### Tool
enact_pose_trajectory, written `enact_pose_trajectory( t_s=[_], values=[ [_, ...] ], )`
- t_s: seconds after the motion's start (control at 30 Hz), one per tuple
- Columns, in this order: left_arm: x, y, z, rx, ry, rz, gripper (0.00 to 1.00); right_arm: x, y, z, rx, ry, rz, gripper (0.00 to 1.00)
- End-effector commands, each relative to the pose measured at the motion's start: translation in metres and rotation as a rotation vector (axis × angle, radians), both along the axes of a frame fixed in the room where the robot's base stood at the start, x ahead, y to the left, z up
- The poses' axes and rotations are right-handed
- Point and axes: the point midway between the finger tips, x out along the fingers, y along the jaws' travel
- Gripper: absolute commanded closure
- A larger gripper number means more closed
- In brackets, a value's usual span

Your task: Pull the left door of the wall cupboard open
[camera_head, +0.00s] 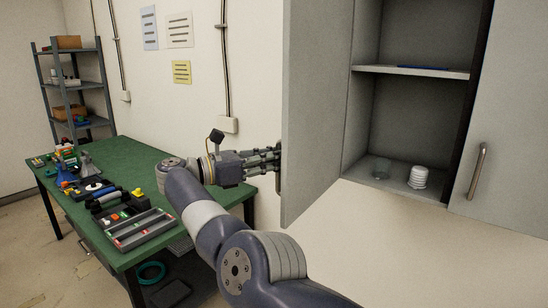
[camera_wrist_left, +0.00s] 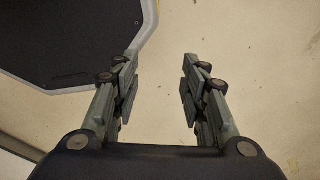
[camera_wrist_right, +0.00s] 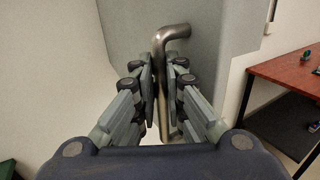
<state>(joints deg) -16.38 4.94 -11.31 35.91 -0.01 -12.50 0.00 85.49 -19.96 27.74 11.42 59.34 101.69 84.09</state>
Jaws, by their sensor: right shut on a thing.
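The wall cupboard's left door (camera_head: 312,120) stands swung open towards me, its face turned to the left in the head view. My right gripper (camera_head: 277,160) is at the door's outer side; the handle is mostly hidden there by the fingers. In the right wrist view my right gripper (camera_wrist_right: 162,88) is shut on the door's metal bar handle (camera_wrist_right: 165,50), with the handle between both fingers. The cupboard (camera_head: 410,72) shows its shelf and inside. My left gripper (camera_wrist_left: 158,82) is open and empty above the floor in the left wrist view.
The cupboard's right door (camera_head: 510,130) is at the right edge, with a bar handle (camera_head: 477,171). White stacked cups (camera_head: 418,177) and a glass (camera_head: 382,167) stand inside. A green-topped workbench (camera_head: 140,180) with tools is at left, below the door. A shelf rack (camera_head: 72,90) stands behind.

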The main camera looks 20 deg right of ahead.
Motion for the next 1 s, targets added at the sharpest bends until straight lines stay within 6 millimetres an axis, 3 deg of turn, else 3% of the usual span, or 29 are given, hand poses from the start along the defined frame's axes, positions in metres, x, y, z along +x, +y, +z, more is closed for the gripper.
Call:
enact_pose_trajectory(
  t_s=[0.2,0.5,0.53,0.6,0.87,1.0],
  values=[
    [-0.023,-0.003,-0.001,-0.002,0.034,0.001,0.60,0.001,-0.004,0.004,-0.002,-0.008,-0.003,1.00],
    [-0.024,-0.009,-0.001,-0.009,0.035,-0.001,0.60,0.001,-0.004,0.004,-0.002,-0.008,-0.004,1.00],
    [-0.023,-0.009,-0.001,-0.009,0.034,-0.001,0.60,0.001,-0.004,0.004,-0.002,-0.008,-0.004,0.87],
    [-0.021,-0.009,-0.001,-0.009,0.030,-0.001,0.60,0.000,-0.004,0.004,-0.001,-0.008,-0.004,0.71],
    [-0.010,-0.009,0.000,-0.010,0.013,-0.001,0.60,0.000,-0.002,0.001,0.001,-0.003,-0.002,0.69],
    [-0.015,-0.002,-0.001,-0.002,0.020,0.001,0.60,0.000,-0.001,0.001,0.001,-0.002,-0.001,0.69]
  ],
)
